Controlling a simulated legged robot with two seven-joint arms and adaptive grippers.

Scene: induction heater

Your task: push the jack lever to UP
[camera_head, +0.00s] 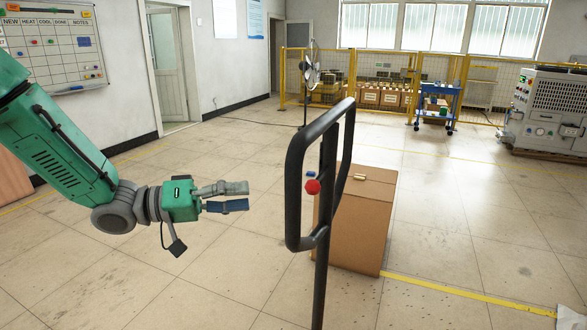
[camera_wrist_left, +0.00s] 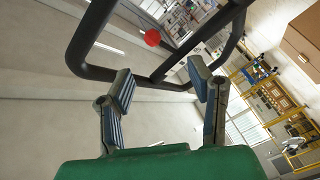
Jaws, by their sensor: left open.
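A black looped jack handle (camera_head: 296,165) stands upright on a post in the middle of the head view. A red ball knob (camera_head: 313,186), seemingly the jack lever's end, shows inside the loop. The knob also shows in the left wrist view (camera_wrist_left: 152,38), between the bars of the handle. The lever's rod and its marks cannot be made out. My left gripper (camera_head: 246,196) is open and empty, to the left of the handle and apart from it, pointing right. In the left wrist view its two fingers (camera_wrist_left: 161,82) are spread, with the knob beyond them.
A brown cardboard box (camera_head: 362,220) stands on the floor behind the handle. A yellow fence (camera_head: 350,75), a blue cart (camera_head: 438,103) and a grey machine (camera_head: 548,110) are farther back. The floor around my left gripper is clear.

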